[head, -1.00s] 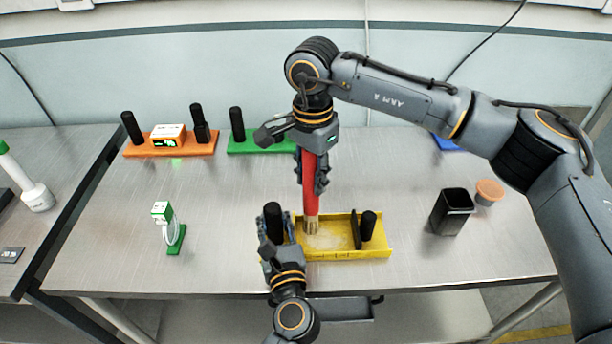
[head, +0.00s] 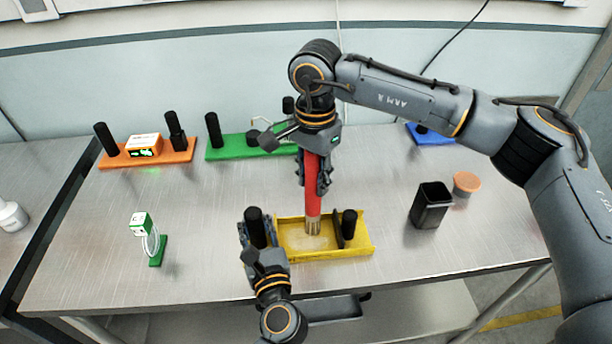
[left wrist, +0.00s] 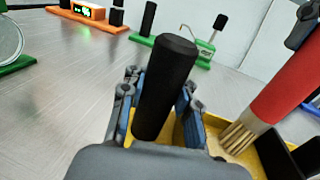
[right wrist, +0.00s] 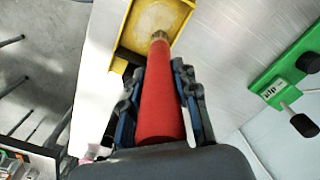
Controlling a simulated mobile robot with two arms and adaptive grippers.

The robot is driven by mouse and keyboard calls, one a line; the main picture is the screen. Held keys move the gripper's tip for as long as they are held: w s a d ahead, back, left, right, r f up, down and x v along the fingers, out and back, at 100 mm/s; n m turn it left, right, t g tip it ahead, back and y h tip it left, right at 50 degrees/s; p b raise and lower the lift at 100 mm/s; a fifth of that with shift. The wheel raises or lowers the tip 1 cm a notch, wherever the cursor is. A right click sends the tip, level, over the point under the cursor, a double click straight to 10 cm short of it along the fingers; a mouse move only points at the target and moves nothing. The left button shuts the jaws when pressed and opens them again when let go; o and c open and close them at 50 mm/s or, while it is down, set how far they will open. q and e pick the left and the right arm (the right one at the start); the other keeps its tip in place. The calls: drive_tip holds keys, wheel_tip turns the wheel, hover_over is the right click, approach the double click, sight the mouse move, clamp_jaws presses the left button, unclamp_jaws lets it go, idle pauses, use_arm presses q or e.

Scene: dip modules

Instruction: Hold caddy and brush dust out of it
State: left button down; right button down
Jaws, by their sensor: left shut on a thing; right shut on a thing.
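The yellow caddy (head: 352,248) sits near the table's front edge, with a black post at each end and pale dust (head: 305,242) on its floor. My left gripper (head: 262,243) is shut on the caddy's left black handle (left wrist: 166,85). My right gripper (head: 316,170) is shut on the red handle of the brush (head: 312,200), held upright with its bristles down. The tan bristles (left wrist: 238,137) are inside the caddy, low over the dust. I cannot tell whether they touch its floor. The right wrist view shows the brush (right wrist: 160,100) pointing into the caddy (right wrist: 127,35).
A black open bin (head: 431,207) and an orange round lid (head: 466,183) stand to the right. An orange module (head: 178,157), a green module (head: 225,152) and a blue one (head: 432,139) line the back. A small green stand (head: 157,252) is at left. Clear table lies between.

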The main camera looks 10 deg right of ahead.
drive_tip(key=a, duration=0.2)
drive_tip(key=s+a, duration=0.1)
drive_tip(key=a, duration=0.2)
drive_tip(key=shift+s+a+f, duration=0.1)
drive_tip(key=shift+s+a, duration=0.2)
drive_tip(key=shift+s, duration=0.1)
idle(2.0)
drive_tip(key=shift+d, duration=0.1)
drive_tip(key=shift+d+r, duration=0.2)
drive_tip(key=shift+d, duration=1.8)
drive_tip(key=shift+s+d, duration=1)
drive_tip(key=shift+d, duration=1)
drive_tip(key=a, duration=0.8)
